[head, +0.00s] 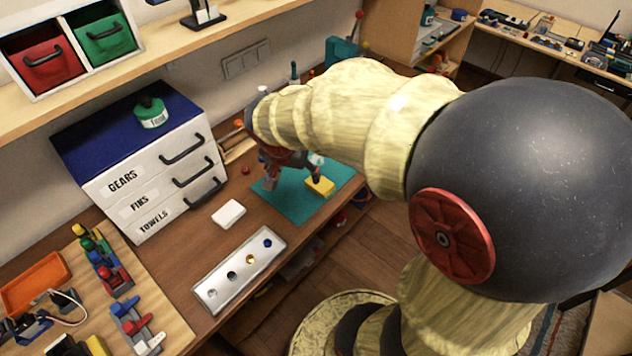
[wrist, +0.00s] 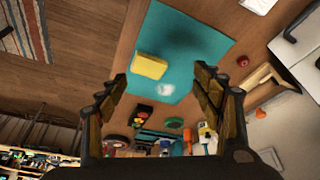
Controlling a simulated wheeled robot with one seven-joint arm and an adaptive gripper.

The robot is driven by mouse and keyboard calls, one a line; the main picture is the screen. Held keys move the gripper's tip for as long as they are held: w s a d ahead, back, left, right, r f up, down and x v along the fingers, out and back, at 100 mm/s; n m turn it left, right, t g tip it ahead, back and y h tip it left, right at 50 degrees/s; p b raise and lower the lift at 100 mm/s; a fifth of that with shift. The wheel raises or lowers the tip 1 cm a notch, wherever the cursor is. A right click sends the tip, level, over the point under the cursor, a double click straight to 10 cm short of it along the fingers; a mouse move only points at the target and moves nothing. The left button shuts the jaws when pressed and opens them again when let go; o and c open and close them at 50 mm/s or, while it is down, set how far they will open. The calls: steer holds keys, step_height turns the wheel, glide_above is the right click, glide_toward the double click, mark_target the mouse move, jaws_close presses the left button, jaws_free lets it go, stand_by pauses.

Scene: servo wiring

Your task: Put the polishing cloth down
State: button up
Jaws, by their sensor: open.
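A yellow folded cloth-like block, apparently the polishing cloth (head: 321,187), lies flat on the teal mat (head: 298,207) on the wooden bench. In the wrist view, the cloth (wrist: 149,65) is on the mat (wrist: 205,45), near the mat's left edge. My gripper (head: 293,182) is over the mat, with one finger close to the cloth in the head view. In the wrist view, my gripper (wrist: 160,82) has its fingers wide apart with nothing held between them. The cloth appears ahead of the fingertips; whether a finger touches it I cannot tell.
A small red knob (wrist: 243,61) sits beside the mat. Several small items lie beyond the mat.

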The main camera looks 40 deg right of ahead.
mark_target(322, 181)
steer(key=o, duration=0.4)
steer(key=d+f+m, duration=0.1)
steer(key=d+f, duration=0.2)
steer(key=w+d+f+m+g, duration=0.1)
steer(key=d+f+m, duration=0.1)
steer(key=d+f, duration=0.1)
steer(key=w+d+f+m, duration=0.1)
steer(key=d+f+m, duration=0.1)
steer(key=d+f, duration=0.1)
steer(key=shift+w+f+g+h+p, duration=0.1)
steer(key=shift+f+g+h+p, duration=0.2)
steer(key=shift+f+h, duration=0.1)
steer(key=shift+o, duration=0.2)
steer(key=shift+w+d+b+x, duration=0.15)
steer(key=shift+b+x, duration=0.2)
steer(key=shift+x, duration=1.15)
steer(key=shift+w+d+b+x, duration=0.1)
steer(key=shift+d+b+x, duration=0.2)
steer(key=shift+x, duration=1.15)
